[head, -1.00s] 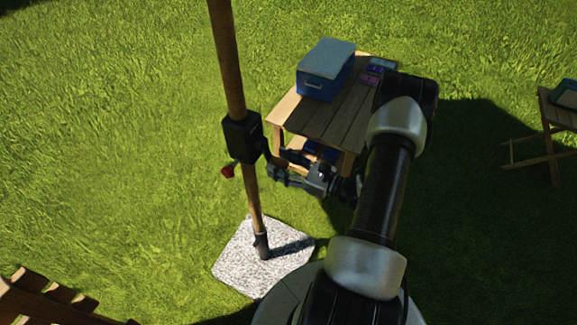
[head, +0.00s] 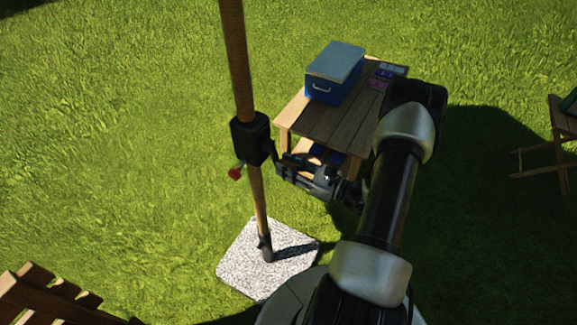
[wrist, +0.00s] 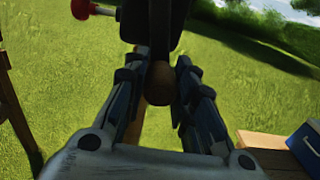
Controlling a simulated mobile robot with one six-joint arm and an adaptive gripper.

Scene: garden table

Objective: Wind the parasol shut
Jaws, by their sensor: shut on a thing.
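The parasol pole (head: 236,60) is wooden and rises out of the top of the head view; the canopy is out of view. A black crank housing (head: 249,138) sits on the pole, and shows dark at the top of the wrist view (wrist: 165,20). My gripper (head: 281,164) is just right of the housing. In the wrist view my gripper (wrist: 161,72) has its fingers on both sides of the brown crank knob (wrist: 159,84) and is shut on it. A red knob (head: 234,174) sticks out at the housing's lower left.
A wooden table (head: 332,122) with a blue cooler (head: 335,76) stands behind my gripper. The pole's foot is in a pale speckled base (head: 240,266). A folding chair (head: 560,135) is at far right, slatted wood (head: 45,298) at lower left. Grass on the left is clear.

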